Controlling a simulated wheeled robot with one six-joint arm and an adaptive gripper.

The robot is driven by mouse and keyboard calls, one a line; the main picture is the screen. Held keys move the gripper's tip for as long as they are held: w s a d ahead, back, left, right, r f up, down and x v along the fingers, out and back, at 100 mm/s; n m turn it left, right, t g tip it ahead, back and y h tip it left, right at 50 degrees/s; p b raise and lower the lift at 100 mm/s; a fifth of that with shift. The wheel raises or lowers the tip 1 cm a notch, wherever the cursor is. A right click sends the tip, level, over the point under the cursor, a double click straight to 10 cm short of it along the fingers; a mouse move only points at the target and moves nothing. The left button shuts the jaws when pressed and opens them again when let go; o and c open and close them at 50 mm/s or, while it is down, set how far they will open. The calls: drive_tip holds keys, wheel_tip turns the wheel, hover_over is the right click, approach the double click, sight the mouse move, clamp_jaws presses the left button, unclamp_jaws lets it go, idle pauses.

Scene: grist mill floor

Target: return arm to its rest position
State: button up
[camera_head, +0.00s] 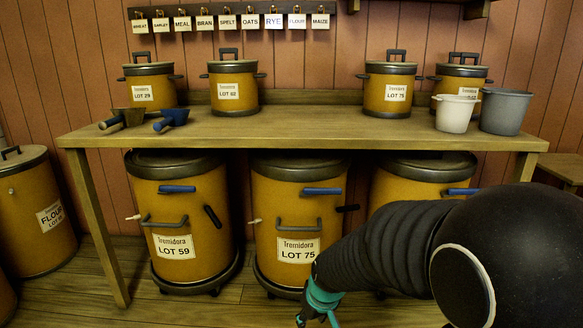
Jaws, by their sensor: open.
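My arm reaches in from the lower right as a thick black ribbed sleeve. My gripper (317,319) is at its end, at the bottom edge of the picture, in front of the bin labelled LOT 75 under the table. Only its teal part and the start of two spread fingers show; the tips are cut off by the frame. It is open, and I see nothing between the fingers.
A wooden table (300,124) bears several lidded canisters, two blue-handled scoops (172,118), a white bucket (454,113) and a grey bucket (503,111). Large bins LOT 59 (182,208) and LOT 75 (298,208) stand beneath. A FLOUR bin (35,212) stands left.

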drive_tip(key=s+d+r+m+p, duration=0.1)
drive_tip(key=s+d+r, duration=0.2)
drive_tip(key=s+r, duration=0.4)
drive_tip(key=s+d+r+m+t+h+p, duration=0.1)
drive_tip(key=s+d+r+m+p, duration=0.1)
drive_tip(key=s+d+r, duration=0.2)
drive_tip(key=s+d+r+m+t+p, duration=0.1)
drive_tip(key=s+d+r, duration=0.3)
drive_tip(key=s+r, duration=0.5)
drive_tip(key=shift+s+r+m, duration=0.4)
drive_tip(key=shift+r, duration=0.2)
